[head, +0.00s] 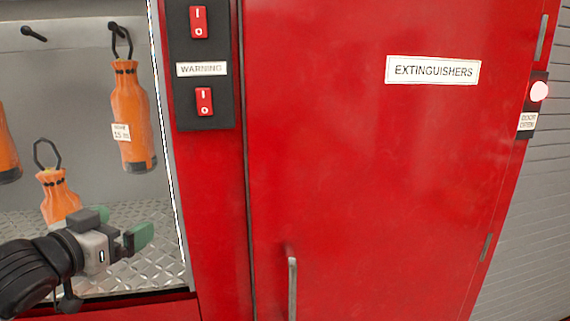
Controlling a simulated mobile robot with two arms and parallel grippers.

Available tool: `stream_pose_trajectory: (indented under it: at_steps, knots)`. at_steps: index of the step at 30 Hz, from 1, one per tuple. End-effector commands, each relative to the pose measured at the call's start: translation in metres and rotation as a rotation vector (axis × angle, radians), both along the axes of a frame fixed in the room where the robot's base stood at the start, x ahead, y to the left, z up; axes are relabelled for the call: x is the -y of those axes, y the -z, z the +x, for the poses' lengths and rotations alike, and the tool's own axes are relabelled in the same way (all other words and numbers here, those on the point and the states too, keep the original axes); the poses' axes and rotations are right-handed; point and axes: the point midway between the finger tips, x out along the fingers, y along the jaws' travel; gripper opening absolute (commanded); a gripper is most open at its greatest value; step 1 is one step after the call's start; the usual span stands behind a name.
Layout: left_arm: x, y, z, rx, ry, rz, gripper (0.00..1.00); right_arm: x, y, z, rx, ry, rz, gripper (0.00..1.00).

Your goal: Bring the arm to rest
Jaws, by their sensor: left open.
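My left gripper (121,229) is at the lower left of the head view. Its green-tipped fingers are apart and nothing shows between them. It is in front of the open compartment and hides the lower part of an orange bottle-shaped bumper (58,195) with a dark loop on top. Another orange bumper (130,115) with a white label hangs by its loop from a hook on the compartment's back wall. A third orange bumper (7,150) is cut off by the left edge. My right gripper is not in view.
A closed red door (380,170) labelled EXTINGUISHERS, with a metal handle (292,290), fills the middle. A black switch panel (205,50) with two red switches is left of it. A button (539,91) is at the right. An empty hook (34,34) is at upper left.

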Motion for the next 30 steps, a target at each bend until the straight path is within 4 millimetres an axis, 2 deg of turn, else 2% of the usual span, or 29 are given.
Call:
stream_pose_trajectory:
  at_steps: [1,3,6,8,9,12,15,18,24,28,30]
  knots:
    - [0.016,0.043,-0.004,-0.073,0.008,0.009,1.00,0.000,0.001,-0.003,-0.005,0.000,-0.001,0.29]
    - [0.031,0.092,-0.014,-0.159,0.001,0.040,1.00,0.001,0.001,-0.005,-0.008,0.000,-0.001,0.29]
    - [0.048,0.156,-0.039,-0.285,-0.017,0.078,1.00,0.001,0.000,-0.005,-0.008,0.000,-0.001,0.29]
    - [0.056,0.191,-0.059,-0.366,-0.033,0.097,1.00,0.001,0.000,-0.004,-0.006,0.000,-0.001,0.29]
    - [0.061,0.213,-0.074,-0.423,-0.045,0.109,1.00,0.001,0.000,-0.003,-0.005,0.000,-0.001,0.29]
    - [0.069,0.260,-0.114,-0.567,-0.079,0.138,1.00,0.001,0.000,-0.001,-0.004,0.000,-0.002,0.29]
    - [0.072,0.292,-0.152,-0.693,-0.110,0.159,1.00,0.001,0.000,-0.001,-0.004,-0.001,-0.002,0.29]
    - [0.074,0.315,-0.185,-0.803,-0.136,0.174,1.00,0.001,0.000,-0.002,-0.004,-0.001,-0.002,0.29]
    - [0.076,0.344,-0.245,-0.998,-0.179,0.197,1.00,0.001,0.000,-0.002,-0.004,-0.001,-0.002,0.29]
    - [0.076,0.356,-0.283,-1.118,-0.204,0.207,1.00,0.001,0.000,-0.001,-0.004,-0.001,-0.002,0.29]
    - [0.076,0.380,-0.275,-1.120,-0.202,0.217,1.00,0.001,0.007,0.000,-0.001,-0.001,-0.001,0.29]
